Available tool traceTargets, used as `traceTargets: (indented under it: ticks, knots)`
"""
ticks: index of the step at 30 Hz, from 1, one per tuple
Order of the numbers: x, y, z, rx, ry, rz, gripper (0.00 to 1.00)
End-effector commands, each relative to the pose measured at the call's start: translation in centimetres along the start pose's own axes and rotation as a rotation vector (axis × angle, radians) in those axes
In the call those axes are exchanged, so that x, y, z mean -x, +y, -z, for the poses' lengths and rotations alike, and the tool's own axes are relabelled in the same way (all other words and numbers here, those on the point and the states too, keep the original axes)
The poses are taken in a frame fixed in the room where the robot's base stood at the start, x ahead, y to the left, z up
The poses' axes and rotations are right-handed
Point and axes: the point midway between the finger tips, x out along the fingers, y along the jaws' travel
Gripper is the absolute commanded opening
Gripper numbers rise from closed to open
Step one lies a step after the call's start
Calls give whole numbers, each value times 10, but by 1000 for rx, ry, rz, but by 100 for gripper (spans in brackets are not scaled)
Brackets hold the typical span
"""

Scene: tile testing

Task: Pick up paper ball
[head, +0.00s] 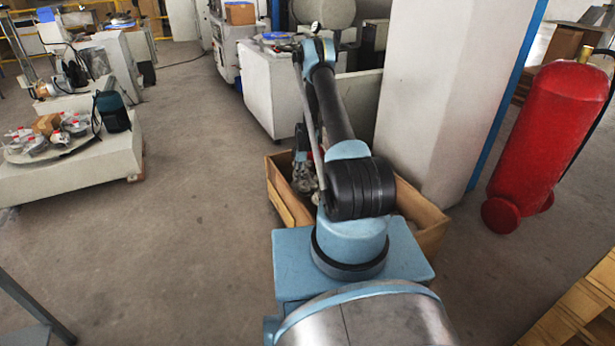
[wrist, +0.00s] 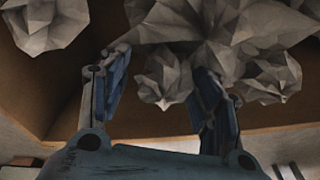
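Several grey crumpled paper balls fill the wrist view: a small one (wrist: 162,80) near the middle, a big cluster (wrist: 205,35) above it, one (wrist: 270,78) at right and one (wrist: 45,22) at upper left. They lie in a wooden crate (head: 285,204), whose inside walls show brown in the wrist view (wrist: 75,90). My gripper (wrist: 165,66) is open. Its two fingers stand apart on either side of the small middle ball, and I cannot tell whether they touch any ball. In the head view my gripper (head: 303,178) is down at the crate, and my arm hides most of the contents.
A pale pillar (head: 430,90) stands right behind the crate. A red cylinder (head: 550,130) stands at right. A white machine (head: 280,90) is behind. A low block (head: 75,165) with bottles is at left. Concrete floor (head: 190,230) is clear between.

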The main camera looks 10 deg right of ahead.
Motion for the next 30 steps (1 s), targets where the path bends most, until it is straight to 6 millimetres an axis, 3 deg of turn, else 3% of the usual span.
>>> traceTargets:
  ticks: [16, 30]
  knots:
    - [7, 0, 1, 0, 0, 0, 39]
    - [76, 0, 9, 0, 0, 0, 39]
